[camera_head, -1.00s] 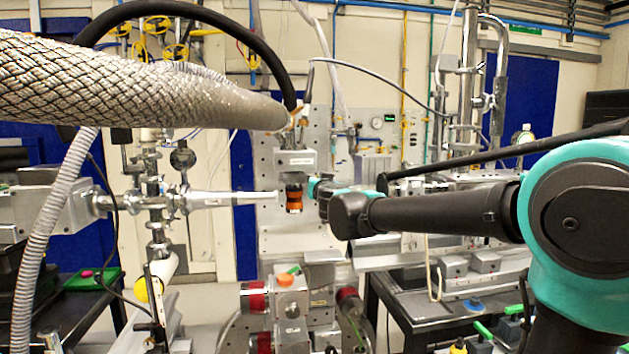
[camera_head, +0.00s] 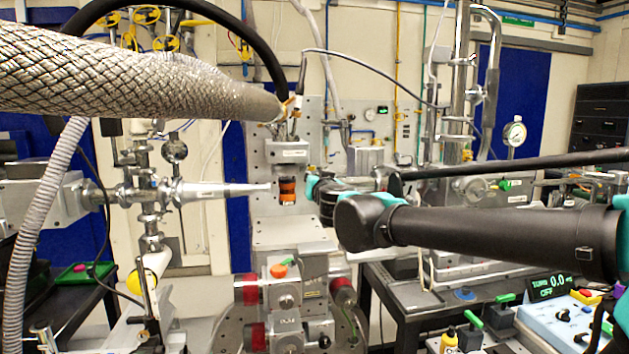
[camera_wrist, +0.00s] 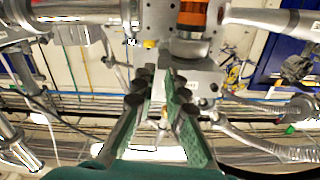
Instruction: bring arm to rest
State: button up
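My arm (camera_head: 490,236) reaches in from the right edge in the head view, a black link with teal joints. Its far end is beside the black-and-orange cylinder (camera_head: 287,190) under a grey block; I cannot tell the exact gap. My gripper is hidden behind the arm there. In the wrist view my gripper (camera_wrist: 161,76) shows two fingers with green pads and a gap between them. I see nothing clamped in it. The orange cylinder (camera_wrist: 194,14) is at the top of that view, beyond the fingertips.
A silver conical nozzle (camera_head: 225,190) points at the cylinder from the left. A braided hose (camera_head: 130,80) crosses the upper left. A round stage with red knobs (camera_head: 247,290) stands below. A control box (camera_head: 550,325) with a display is at lower right, near my arm.

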jog(key=s+d+f+n+g+y, duration=0.1)
jog(key=s+d+f+g, duration=0.2)
jog(key=f, duration=0.6)
jog(key=s+d+f+n+g, duration=0.2)
jog(key=s+d+f, duration=0.15)
jog(key=f, duration=0.45)
jog(key=s+d+f+n+g+y, duration=0.15)
jog(key=s+f, duration=0.25)
jog(key=f, duration=0.5)
jog(key=s+d+f+m+g+h, duration=0.5)
jog(key=s+d+f+g+h, duration=0.1)
jog(key=s+d+f, duration=1)
jog(key=shift+d+f+m+g+h, duration=0.35)
jog(key=shift+d+f+h, duration=0.5)
jog(key=shift+d, duration=0.4)
